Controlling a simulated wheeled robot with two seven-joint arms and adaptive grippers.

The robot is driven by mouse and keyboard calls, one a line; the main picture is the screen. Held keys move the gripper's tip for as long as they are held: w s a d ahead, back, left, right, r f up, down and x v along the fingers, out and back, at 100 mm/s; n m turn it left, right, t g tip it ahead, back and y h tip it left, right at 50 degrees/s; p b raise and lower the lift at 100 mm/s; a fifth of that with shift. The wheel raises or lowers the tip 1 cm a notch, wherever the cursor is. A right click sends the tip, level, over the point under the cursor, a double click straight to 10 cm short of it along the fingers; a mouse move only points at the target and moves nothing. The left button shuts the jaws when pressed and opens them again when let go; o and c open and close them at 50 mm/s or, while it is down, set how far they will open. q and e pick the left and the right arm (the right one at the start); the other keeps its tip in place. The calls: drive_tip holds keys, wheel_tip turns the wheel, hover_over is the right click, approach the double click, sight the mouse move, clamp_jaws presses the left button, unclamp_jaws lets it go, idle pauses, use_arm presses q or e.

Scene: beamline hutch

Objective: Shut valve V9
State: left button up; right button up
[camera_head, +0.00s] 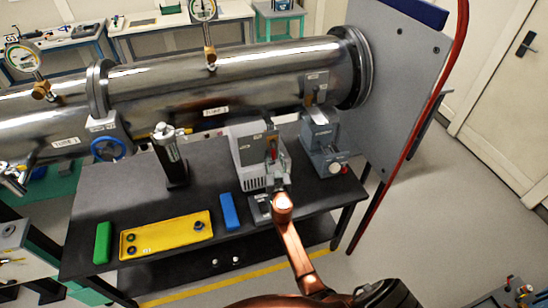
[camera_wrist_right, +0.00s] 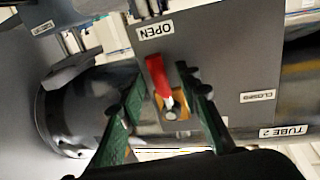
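A red valve lever (camera_wrist_right: 156,76) with a brass-coloured hub (camera_wrist_right: 177,110) sits on a grey panel (camera_wrist_right: 225,65) in the right wrist view. Its end points towards the OPEN label (camera_wrist_right: 155,30). The CLOSED label (camera_wrist_right: 257,96) is off to the right. I cannot read a V9 tag. My right gripper (camera_wrist_right: 155,98) is open, with one green-padded finger on each side of the lever. Contact with the lever is not clear. In the head view, my right gripper (camera_head: 276,172) is in front of the small red lever (camera_head: 271,150) and partly hides it. My left gripper is not in view.
A large steel tube (camera_head: 180,85) runs above the dark bench (camera_head: 205,180). A grey instrument (camera_head: 325,145) stands right of the gripper, a black post (camera_head: 172,160) to its left. A yellow tray (camera_head: 165,232), blue block (camera_head: 229,212) and green block (camera_head: 102,242) lie in front.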

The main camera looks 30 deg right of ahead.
drive_tip(key=shift+c, duration=0.3)
clamp_jaws()
idle(0.3)
